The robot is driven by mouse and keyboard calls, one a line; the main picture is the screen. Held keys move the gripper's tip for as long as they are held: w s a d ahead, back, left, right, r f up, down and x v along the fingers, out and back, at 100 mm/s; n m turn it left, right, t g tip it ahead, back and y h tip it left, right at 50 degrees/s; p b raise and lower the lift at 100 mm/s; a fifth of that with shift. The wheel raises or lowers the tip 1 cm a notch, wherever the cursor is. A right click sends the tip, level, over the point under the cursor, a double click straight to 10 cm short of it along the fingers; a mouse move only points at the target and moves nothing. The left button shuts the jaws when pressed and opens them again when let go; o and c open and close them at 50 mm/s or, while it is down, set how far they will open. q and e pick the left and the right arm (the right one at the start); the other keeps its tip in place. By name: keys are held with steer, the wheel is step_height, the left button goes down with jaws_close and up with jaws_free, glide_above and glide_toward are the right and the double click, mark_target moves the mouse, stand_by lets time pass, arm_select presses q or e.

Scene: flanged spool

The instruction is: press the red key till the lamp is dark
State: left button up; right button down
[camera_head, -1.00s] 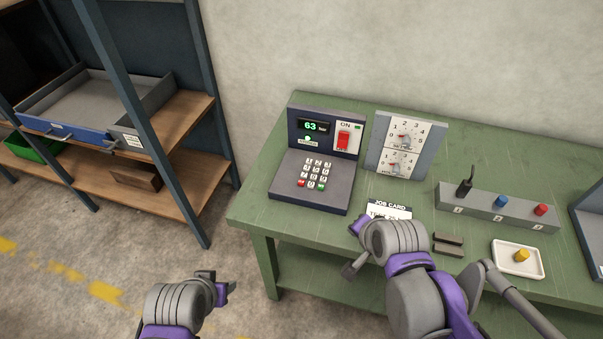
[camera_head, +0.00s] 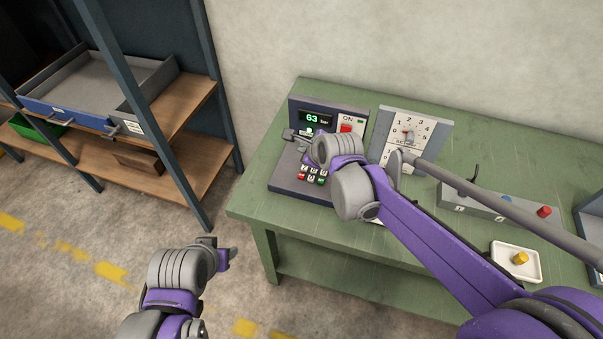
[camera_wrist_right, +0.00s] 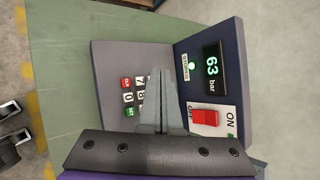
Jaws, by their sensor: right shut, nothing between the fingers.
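The red key (camera_head: 303,177) is at a lower corner of the keypad on the dark control box (camera_head: 290,188). In the right wrist view, the red key (camera_wrist_right: 126,83) shows clear of the fingers. The lamp (camera_wrist_right: 191,66) glows green beside the "63 bar" display (camera_wrist_right: 212,66); it also shows in the head view (camera_head: 309,131). My right gripper (camera_head: 290,134) is over the box, shut and empty. In the right wrist view its fingers (camera_wrist_right: 156,77) cover part of the keypad. My left gripper (camera_head: 226,255) hangs off the table's left front; its jaws are unclear.
A red ON/OFF rocker switch (camera_wrist_right: 205,117) sits beside the display. A dial panel (camera_head: 437,133) stands right of the box. A grey block with coloured knobs (camera_head: 480,209) and a white tray (camera_head: 497,268) are farther right. The green table's left end (camera_head: 250,205) is clear.

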steer(key=b, duration=0.4)
glide_above(304, 178)
steer(key=f, duration=0.7)
steer(key=shift+s+f, duration=0.2)
steer(key=shift+f, duration=0.15)
arm_select(q)
step_height(304, 178, down, 7)
steer(key=s, duration=0.2)
steer(key=shift+s+r+g+b, duration=0.15)
steer(key=shift+s+g+b, duration=0.15)
steer(key=shift+b, duration=0.15)
arm_select(e)
steer(key=shift+w+f, duration=0.1)
steer(key=shift+f, duration=0.45)
steer(key=shift+f, duration=0.1)
arm_select(q)
steer(key=shift+f+b, duration=0.3)
steer(key=shift+f, duration=0.1)
arm_select(e)
steer(key=shift+f, duration=0.3)
